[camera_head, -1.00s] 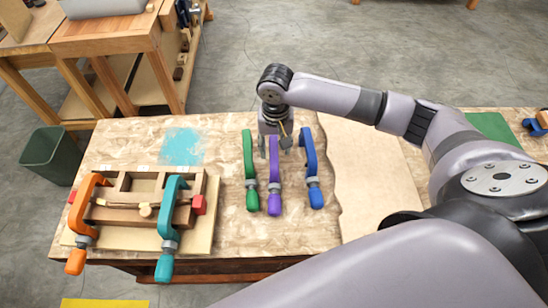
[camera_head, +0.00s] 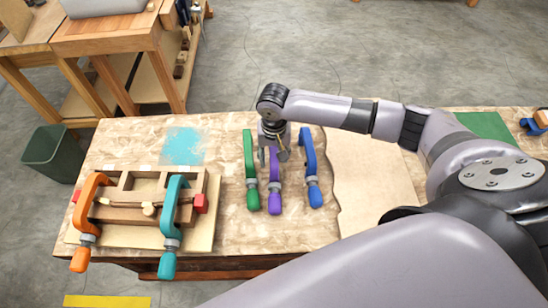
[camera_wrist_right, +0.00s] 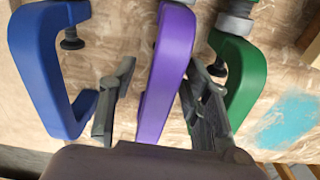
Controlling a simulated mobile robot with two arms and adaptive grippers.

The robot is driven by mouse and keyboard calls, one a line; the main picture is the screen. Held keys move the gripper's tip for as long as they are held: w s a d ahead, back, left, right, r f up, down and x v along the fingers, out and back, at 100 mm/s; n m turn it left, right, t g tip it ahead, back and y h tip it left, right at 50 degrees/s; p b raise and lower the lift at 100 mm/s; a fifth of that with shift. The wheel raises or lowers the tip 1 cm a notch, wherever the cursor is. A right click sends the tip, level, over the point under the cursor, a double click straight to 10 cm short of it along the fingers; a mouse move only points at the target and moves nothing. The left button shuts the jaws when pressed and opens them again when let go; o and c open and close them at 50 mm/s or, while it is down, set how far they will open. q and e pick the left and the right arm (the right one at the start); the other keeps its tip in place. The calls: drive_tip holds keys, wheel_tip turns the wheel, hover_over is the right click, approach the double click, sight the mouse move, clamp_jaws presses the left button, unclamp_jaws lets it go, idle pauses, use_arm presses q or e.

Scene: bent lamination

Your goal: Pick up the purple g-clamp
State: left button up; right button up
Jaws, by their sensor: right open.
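The purple g-clamp (camera_head: 274,186) lies on the workbench between a green clamp (camera_head: 250,172) and a blue clamp (camera_head: 310,170). My right gripper (camera_head: 273,156) is over the far end of the purple clamp and hides part of it. In the right wrist view the purple frame (camera_wrist_right: 166,75) runs between the two open fingers of my right gripper (camera_wrist_right: 158,95), one on each side of it. The green clamp (camera_wrist_right: 245,80) and the blue clamp (camera_wrist_right: 45,70) lie outside the fingers there. My left gripper is not in view.
A wooden frame jig (camera_head: 145,240) with an orange clamp (camera_head: 87,205) and a teal clamp (camera_head: 172,205) on it stands at the left of the bench. A thin pale sheet (camera_head: 372,180) lies right of the blue clamp. A green bin (camera_head: 50,155) stands on the floor.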

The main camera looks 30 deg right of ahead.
drive_tip(key=shift+f, duration=0.15)
drive_tip(key=shift+c, duration=0.5)
clamp_jaws()
